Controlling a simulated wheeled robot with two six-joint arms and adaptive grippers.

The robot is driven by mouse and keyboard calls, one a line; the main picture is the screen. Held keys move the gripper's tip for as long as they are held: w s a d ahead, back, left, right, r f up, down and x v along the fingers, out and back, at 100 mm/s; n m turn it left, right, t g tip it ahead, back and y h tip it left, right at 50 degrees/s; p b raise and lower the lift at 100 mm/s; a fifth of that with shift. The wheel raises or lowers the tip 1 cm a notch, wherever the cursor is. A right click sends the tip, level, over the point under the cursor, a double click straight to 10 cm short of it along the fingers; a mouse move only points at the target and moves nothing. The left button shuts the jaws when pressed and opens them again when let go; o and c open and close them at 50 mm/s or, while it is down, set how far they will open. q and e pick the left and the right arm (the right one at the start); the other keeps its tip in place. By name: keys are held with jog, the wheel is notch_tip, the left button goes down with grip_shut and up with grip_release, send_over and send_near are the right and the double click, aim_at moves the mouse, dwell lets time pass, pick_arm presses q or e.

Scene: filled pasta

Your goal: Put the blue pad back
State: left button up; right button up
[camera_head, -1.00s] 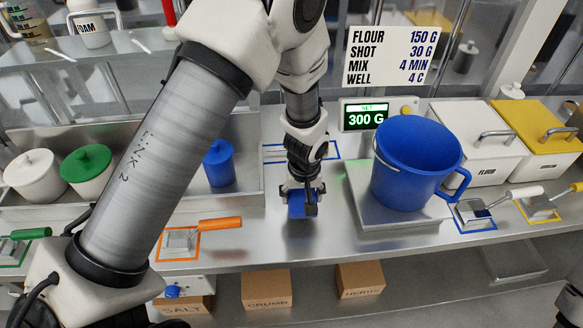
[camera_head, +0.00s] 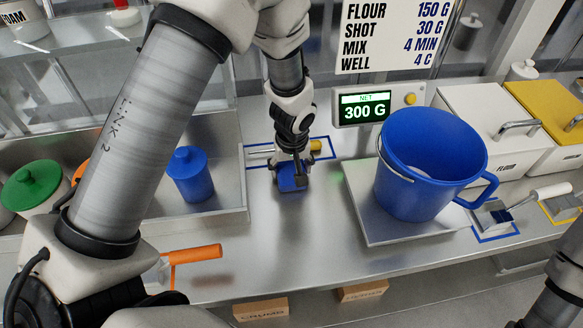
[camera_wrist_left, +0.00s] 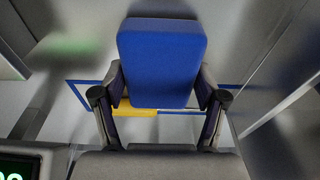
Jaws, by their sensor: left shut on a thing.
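My left gripper (camera_head: 293,168) is shut on the blue pad (camera_head: 291,182). It holds the pad low over the steel counter, just in front of a blue outlined area (camera_head: 325,156) towards the back. In the left wrist view the pad (camera_wrist_left: 162,55) sits between the two fingers, with the blue outline (camera_wrist_left: 84,93) on the surface beyond it. I cannot tell whether the pad touches the counter. A yellow piece (camera_wrist_left: 138,111) shows partly behind the pad. My right gripper is not in view.
A blue bucket (camera_head: 425,170) stands on the scale plate (camera_head: 375,225) to the right. The display (camera_head: 364,108) reads 300 G. A blue lidded jar (camera_head: 190,175) stands in the tray to the left. An orange-handled tool (camera_head: 195,254) lies at the front left. Bare counter lies between.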

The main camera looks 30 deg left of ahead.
aim_at(291, 173)
pick_arm(q)
jog(key=shift+w+a, duration=0.2)
jog(key=o, duration=1.1)
jog(key=shift+a+f, duration=0.1)
jog(key=shift+s+d+r, duration=0.2)
jog(key=shift+d, duration=0.05)
jog(key=shift+w+r, duration=0.1)
jog(key=shift+r, duration=0.1)
jog(key=r, duration=0.3)
jog(key=s+r, duration=0.1)
jog(key=r, duration=0.3)
jog(key=d+r, duration=0.1)
jog(key=r, duration=0.3)
jog(key=shift+s+r+b, duration=0.15)
jog(key=shift+s+b, duration=0.05)
jog(key=shift+b, duration=0.2)
jog(key=shift+s, duration=0.1)
